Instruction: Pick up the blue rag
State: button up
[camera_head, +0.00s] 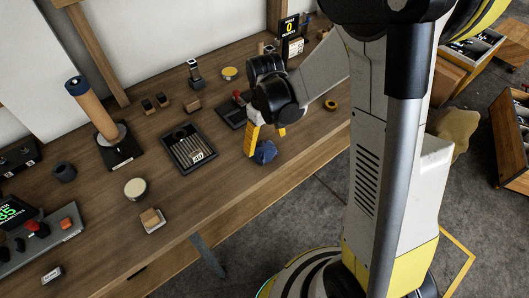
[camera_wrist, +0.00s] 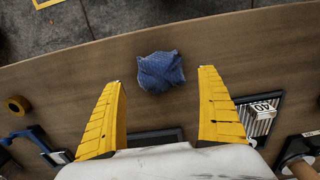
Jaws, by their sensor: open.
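The blue rag (camera_head: 265,152) lies crumpled on the wooden workbench (camera_head: 215,208) near its front edge. In the wrist view the rag (camera_wrist: 161,71) sits just beyond the fingertips, roughly midway between them. My gripper (camera_head: 266,142) has yellow fingers and is over the bench at the rag. In the wrist view my gripper (camera_wrist: 162,75) is open and its fingers are spread wide, with nothing between them. Neither finger visibly touches the rag. In the head view one finger stands just left of the rag.
A black tray (camera_head: 190,149) lies left of the rag. A yellow tape roll (camera_head: 331,105) lies to the right, also in the wrist view (camera_wrist: 18,105). A round tin (camera_head: 135,188) and a block on a small base (camera_head: 152,219) stand further left. The bench around the rag is clear.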

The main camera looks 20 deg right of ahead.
aim_at(265, 147)
notch_tip(265, 147, down, 4)
jog(key=shift+r+b, duration=0.1)
jog(key=shift+b, duration=0.65)
jog(key=shift+r, duration=0.1)
jog(key=c, duration=1.2)
jog(key=shift+c, duration=0.2)
